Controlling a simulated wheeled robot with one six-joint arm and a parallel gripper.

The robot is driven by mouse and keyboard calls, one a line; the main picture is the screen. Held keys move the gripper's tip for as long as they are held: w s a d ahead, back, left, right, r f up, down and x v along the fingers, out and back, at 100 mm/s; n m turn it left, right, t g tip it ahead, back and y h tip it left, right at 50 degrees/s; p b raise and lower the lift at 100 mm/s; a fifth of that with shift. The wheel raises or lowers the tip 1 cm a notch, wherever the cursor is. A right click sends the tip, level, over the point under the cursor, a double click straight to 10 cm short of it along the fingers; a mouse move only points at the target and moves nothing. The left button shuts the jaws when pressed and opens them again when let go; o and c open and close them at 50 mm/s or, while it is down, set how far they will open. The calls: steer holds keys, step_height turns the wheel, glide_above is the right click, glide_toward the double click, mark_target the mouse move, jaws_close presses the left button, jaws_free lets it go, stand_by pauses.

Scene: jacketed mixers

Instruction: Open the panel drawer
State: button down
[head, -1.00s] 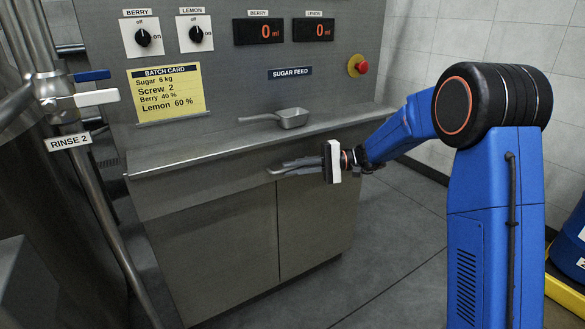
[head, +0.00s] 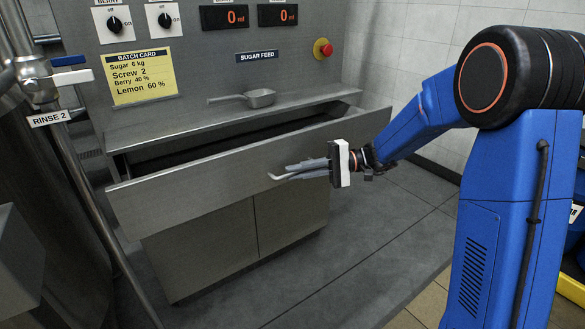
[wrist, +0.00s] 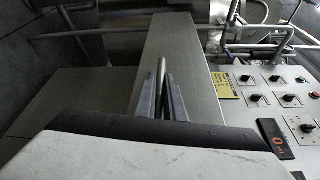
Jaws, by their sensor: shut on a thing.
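The panel drawer (head: 215,188) is a wide grey metal drawer under the panel's shelf. It stands pulled out, with a dark gap showing behind its front. My gripper (head: 290,172) is at the drawer front, right of its middle, shut on the drawer handle (head: 283,177). Most of the handle is hidden by the fingers. In the wrist view, the fingers (wrist: 161,105) close around the bar-like handle (wrist: 161,72), with the drawer front (wrist: 187,45) behind them.
A metal scoop (head: 258,98) lies on the shelf (head: 190,118) above the drawer. A red emergency button (head: 323,48) and a yellow batch card (head: 143,76) are on the panel. Pipes with a RINSE 2 tag (head: 48,118) stand at left. The floor (head: 350,235) at right is clear.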

steer(key=shift+s+d, duration=0.1)
steer(key=shift+s, duration=0.05)
steer(key=c, duration=1.8)
jaws_free()
steer(key=shift+c, duration=0.2)
steer(key=v, duration=1.7)
steer(key=shift+d, duration=0.2)
